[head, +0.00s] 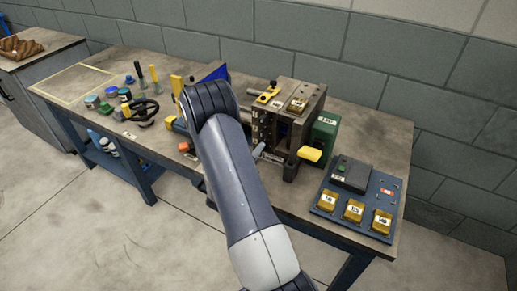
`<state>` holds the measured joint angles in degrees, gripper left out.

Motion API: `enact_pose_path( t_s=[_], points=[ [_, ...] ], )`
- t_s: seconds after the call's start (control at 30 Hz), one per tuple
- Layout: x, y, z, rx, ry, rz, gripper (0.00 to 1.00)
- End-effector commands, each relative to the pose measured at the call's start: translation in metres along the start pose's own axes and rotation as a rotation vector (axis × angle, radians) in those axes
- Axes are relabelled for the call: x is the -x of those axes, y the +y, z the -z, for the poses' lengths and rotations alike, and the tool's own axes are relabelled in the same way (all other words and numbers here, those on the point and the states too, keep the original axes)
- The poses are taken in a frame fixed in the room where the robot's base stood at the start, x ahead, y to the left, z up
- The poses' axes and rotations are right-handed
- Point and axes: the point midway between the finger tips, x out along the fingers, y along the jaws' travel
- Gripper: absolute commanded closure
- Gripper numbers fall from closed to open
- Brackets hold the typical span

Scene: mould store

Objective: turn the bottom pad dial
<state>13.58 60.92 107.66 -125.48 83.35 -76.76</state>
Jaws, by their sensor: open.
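I cannot pick out a bottom pad dial for certain. A dark machine block (312,100) stands on the bench, with small dark fittings on its left face that are too small to read. A yellow handle (310,154) sticks out at its front, and a grey lever (270,156) lies to the left of that. A blue panel (335,222) at the bench's right end carries yellow square labelled pads (353,211) along its front and a dark grey box behind them. My arm crosses the middle of the head view and hides part of the bench. My gripper does not show.
A green box (323,139) stands beside the machine block. A black handwheel (141,112), small jars (92,102) and upright tools (141,78) stand on the left of the workbench (65,82). A block wall closes off the back. The floor in front is clear.

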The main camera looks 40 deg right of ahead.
Motion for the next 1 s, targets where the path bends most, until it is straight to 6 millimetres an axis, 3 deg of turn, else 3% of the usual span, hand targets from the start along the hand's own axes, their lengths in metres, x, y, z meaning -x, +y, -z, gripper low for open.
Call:
enact_pose_path(
  t_s=[0.2, 0.5, 1.0],
  points=[
    [-0.020, 0.000, 0.000, 0.001, 0.000, 0.000, 0.54],
    [-0.022, 0.000, 0.000, 0.000, -0.001, -0.001, 0.54],
    [-0.022, 0.000, 0.000, 0.000, -0.001, -0.001, 0.94]
  ],
)
